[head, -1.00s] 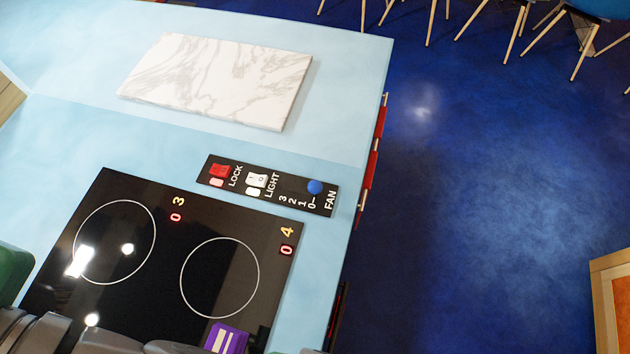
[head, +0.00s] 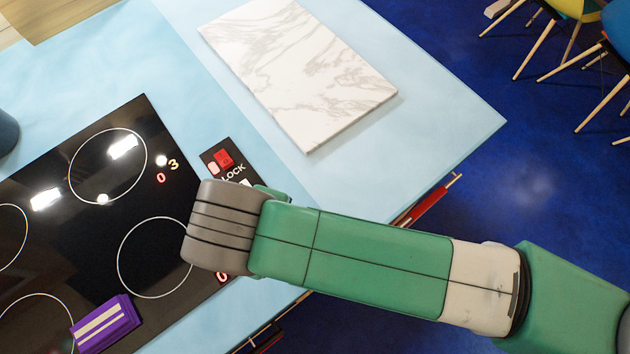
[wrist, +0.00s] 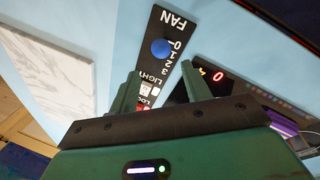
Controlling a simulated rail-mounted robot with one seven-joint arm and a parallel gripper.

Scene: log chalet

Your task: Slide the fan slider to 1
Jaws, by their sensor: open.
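The black control panel (wrist: 172,30) carries the fan slider's round blue knob (wrist: 160,47) near its FAN end. The knob shows beyond the fingertips, and I see no contact. In the head view my arm covers the fan part of the panel; only its LOCK end (head: 214,156) with a red switch (head: 224,157) shows.
The black cooktop (head: 95,225) lies beside the panel, with a purple item (head: 106,324) on it. A white marble board (head: 300,75) lies on the pale blue counter (head: 450,120) on the panel's other side. The counter's edge is close to the FAN end.

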